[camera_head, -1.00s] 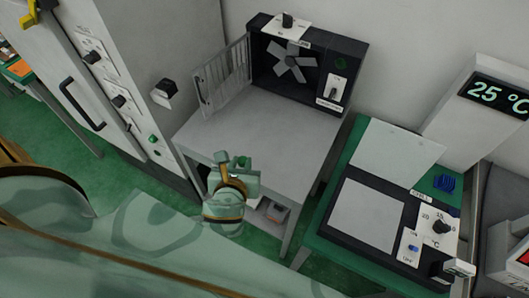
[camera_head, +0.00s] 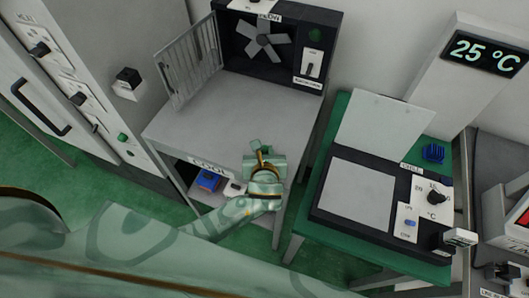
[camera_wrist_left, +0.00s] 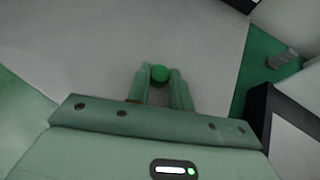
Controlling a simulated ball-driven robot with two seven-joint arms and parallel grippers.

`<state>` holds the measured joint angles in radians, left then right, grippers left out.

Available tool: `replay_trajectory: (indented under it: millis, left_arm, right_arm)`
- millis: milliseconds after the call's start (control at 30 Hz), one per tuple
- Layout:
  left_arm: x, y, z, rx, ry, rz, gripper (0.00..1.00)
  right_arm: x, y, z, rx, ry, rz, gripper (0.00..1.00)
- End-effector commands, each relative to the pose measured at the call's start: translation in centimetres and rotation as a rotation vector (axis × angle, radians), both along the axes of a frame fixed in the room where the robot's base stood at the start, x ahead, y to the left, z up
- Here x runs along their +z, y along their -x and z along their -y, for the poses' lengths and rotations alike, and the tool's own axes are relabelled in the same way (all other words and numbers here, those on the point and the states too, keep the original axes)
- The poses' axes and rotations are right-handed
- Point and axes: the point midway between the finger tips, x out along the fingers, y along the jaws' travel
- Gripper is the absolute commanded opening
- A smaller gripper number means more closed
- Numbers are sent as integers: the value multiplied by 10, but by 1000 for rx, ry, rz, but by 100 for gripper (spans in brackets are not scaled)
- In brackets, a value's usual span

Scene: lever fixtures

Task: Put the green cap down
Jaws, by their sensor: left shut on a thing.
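My left gripper (camera_head: 262,150) is over the front right part of the grey table (camera_head: 225,115) in the head view. In the left wrist view its two fingers (camera_wrist_left: 160,84) are shut on the round green cap (camera_wrist_left: 159,73), which shows between the fingertips. The grey table top (camera_wrist_left: 90,50) lies beyond the cap. I cannot tell whether the cap touches it. In the head view the gripper hides most or all of the cap. My right gripper is in neither view.
A dark fan unit (camera_head: 275,45) with an open barred door (camera_head: 190,62) stands at the back of the table. A blue item (camera_head: 209,180) sits below the table top. A green bench (camera_head: 335,120) with a chill plate (camera_head: 357,196) stands to the right. The table's middle is clear.

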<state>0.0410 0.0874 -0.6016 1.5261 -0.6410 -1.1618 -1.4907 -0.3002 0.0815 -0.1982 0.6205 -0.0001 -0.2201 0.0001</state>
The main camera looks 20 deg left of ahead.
Motion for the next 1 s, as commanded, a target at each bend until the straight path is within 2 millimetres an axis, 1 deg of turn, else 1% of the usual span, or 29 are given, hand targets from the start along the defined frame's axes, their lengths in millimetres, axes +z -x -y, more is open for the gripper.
replay_trajectory:
  millis: [167, 300, 333, 367, 400, 633, 733, 867, 1000]
  left_arm:
    - [2, 0, 0, 0, 1, 2, 1]
    - [-2, 0, 0, 0, -1, 1, 1]
    - [-1, 0, 0, 0, 0, 1, 30]
    - [-1, 0, 0, -1, 0, 1, 38]
    - [-1, 0, 0, -1, 0, 1, 43]
    - [-1, 0, 0, -1, 0, 1, 43]
    - [3, 1, 1, 0, 1, 1, 43]
    - [14, 18, 7, -2, 2, 1, 43]
    - [30, 46, 17, -1, 3, 0, 43]
  right_arm:
    - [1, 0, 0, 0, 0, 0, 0]
    - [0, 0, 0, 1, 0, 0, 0]
    - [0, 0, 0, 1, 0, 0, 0]
    - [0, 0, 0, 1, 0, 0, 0]
    - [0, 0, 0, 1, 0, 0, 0]
    - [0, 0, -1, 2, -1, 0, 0]
    - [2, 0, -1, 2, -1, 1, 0]
    - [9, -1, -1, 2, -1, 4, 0]
    - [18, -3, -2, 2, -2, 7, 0]
